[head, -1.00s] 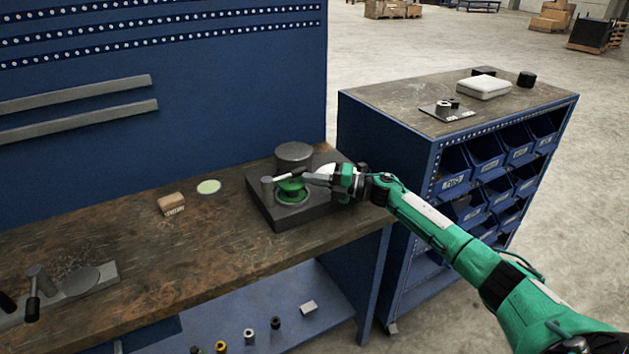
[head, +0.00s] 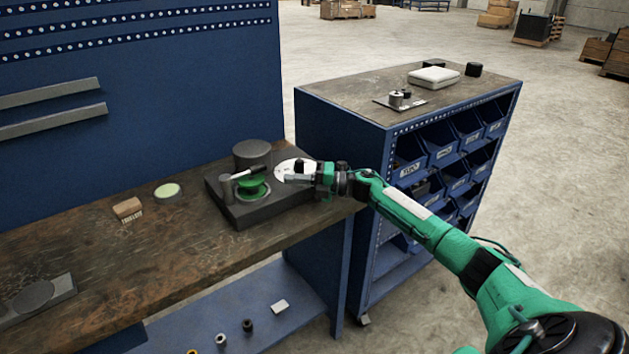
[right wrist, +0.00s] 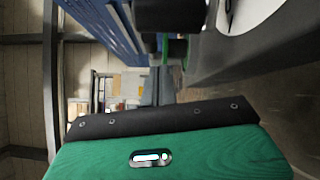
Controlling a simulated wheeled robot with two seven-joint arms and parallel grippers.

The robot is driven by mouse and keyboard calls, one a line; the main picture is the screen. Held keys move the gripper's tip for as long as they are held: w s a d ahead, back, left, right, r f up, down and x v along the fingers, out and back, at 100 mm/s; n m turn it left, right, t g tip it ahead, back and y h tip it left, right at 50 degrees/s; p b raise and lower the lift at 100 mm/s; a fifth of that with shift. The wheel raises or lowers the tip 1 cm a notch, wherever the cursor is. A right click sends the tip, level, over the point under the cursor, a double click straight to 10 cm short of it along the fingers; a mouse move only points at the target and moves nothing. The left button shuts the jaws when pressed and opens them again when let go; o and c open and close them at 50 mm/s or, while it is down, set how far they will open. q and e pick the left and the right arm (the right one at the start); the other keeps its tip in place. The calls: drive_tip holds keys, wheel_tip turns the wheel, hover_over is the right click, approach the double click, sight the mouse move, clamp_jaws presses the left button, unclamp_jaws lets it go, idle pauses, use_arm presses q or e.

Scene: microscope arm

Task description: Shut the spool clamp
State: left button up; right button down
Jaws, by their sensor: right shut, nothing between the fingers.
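The spool clamp is a dark square base (head: 270,210) at the right end of the workbench. A green spool (head: 254,187) sits in it. Its lever (head: 246,173), with a pale handle, lies across above the spool from a short post (head: 226,190) at the left and points right. Whether the lever presses on the spool is too small to tell. My right gripper (head: 284,178) is shut and empty, just right of the lever's end, with a small gap. In the right wrist view, my own green hand fills the lower part. My left gripper is out of view.
A dark cylinder (head: 252,153) stands behind the spool, and a white disc (head: 297,168) shows behind my gripper. A small wooden block (head: 127,208) and a pale green disc (head: 168,190) lie to the left. A blue bin cabinet (head: 345,140) stands at right, behind my arm.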

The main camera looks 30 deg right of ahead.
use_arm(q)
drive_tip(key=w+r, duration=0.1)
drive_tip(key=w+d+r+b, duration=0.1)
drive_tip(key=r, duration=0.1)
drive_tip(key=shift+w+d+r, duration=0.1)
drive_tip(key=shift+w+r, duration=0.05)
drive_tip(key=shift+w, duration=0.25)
use_arm(e)
drive_tip(key=d, duration=0.1)
drive_tip(key=s+d, duration=0.1)
drive_tip(key=d, duration=0.3)
drive_tip(key=shift+s+d+r, duration=0.1)
drive_tip(key=shift+s+d, duration=0.15)
drive_tip(key=shift+s, duration=0.05)
